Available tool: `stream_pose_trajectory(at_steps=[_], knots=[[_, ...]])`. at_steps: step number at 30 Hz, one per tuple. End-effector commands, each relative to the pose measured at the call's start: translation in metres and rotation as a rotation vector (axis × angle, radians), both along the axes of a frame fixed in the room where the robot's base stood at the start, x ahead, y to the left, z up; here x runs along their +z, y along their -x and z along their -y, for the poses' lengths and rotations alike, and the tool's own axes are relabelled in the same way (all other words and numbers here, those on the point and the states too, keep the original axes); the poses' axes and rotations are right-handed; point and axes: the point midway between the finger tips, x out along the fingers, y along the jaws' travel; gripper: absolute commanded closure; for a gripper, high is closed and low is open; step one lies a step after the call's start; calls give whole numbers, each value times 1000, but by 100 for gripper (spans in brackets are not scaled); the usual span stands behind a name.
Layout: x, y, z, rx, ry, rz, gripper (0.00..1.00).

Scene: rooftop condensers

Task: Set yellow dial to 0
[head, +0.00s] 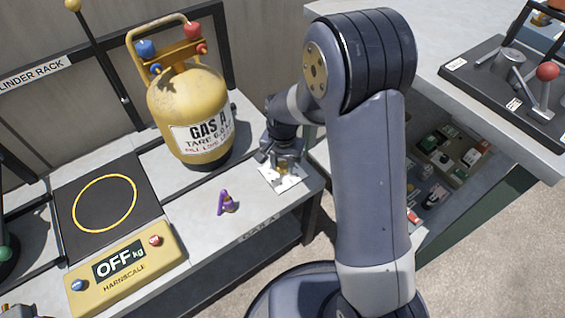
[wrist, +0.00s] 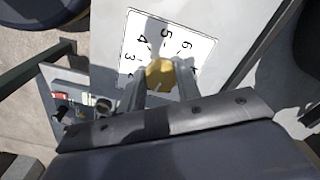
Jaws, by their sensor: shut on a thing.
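The yellow dial (wrist: 160,73) is a small knob in the middle of a white number plate (wrist: 186,30) in the wrist view. The numbers 3, 4, 5 and 6 show around its far side; the rest of the plate is hidden by my gripper. Where the dial points cannot be made out. My gripper (wrist: 160,80) is shut on the dial, one finger on each side. In the head view my gripper (head: 284,160) is over the white plate (head: 284,178) at the bench's right end, and the dial is mostly hidden there.
A yellow GAS A cylinder (head: 187,108) stands just left of my gripper. A purple item (head: 224,204) lies on the bench nearby. A scale display (head: 120,264) reads OFF, beside a black pad (head: 78,222). A crate of small parts (head: 452,155) is at right.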

Motion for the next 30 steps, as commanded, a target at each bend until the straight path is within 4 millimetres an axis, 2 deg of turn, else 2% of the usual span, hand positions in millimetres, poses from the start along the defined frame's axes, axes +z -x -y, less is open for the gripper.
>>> stream_pose_trajectory(at_steps=[1, 5, 14, 30], knots=[[0, 0, 0, 0, 0, 0, 81], [0, 0, 0, 0, 0, 0, 91], [1, 0, 0, 44, 0, 0, 91], [2, 0, 2, 430, 0, 0, 91]])
